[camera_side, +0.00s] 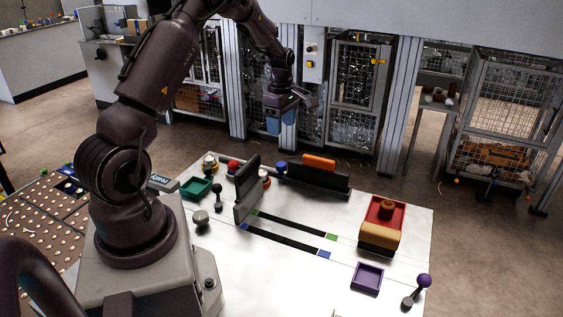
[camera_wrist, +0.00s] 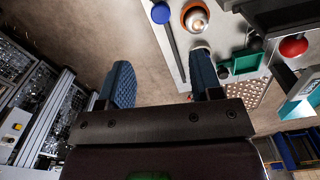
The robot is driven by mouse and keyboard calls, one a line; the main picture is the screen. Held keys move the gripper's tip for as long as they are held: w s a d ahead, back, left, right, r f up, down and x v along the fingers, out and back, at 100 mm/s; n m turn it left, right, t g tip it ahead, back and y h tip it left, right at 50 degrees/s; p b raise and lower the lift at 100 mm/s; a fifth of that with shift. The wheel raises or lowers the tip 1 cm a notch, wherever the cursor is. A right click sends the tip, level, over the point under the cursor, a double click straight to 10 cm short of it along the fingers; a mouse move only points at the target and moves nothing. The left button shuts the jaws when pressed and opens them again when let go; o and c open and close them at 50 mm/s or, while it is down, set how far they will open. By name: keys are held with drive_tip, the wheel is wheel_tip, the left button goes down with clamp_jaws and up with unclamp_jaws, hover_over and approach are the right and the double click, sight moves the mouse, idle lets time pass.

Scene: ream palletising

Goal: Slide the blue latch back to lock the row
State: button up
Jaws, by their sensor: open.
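My gripper (camera_side: 281,120) with blue fingers hangs high above the floor beyond the back edge of the white table. In the wrist view my gripper (camera_wrist: 163,80) has its fingers wide apart, with only floor between them. A blue round knob (camera_side: 281,168) stands at the table's back edge, at the left end of a long dark fence (camera_side: 318,182); it also shows in the wrist view (camera_wrist: 160,12). I cannot tell for certain that this knob is the latch. The gripper is apart from it. Two dark slots run across the table, one ending in a blue square (camera_side: 324,255).
An orange piece (camera_side: 319,162) sits on the fence. A dark upright plate (camera_side: 247,185) stands left of it. A red tray (camera_side: 383,215), purple tray (camera_side: 367,278), green tray (camera_side: 195,188) and purple-topped lever (camera_side: 423,282) are on the table (camera_side: 285,285). Wire cages (camera_side: 357,90) stand behind.

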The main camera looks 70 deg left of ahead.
sight(281, 163)
wheel_tip(281, 163, down, 13)
drive_tip(key=shift+r, duration=0.2)
idle(0.3)
clamp_jaws()
drive_tip(key=shift+s+a, duration=1.35)
unclamp_jaws()
drive_tip(key=shift+d, duration=0.1)
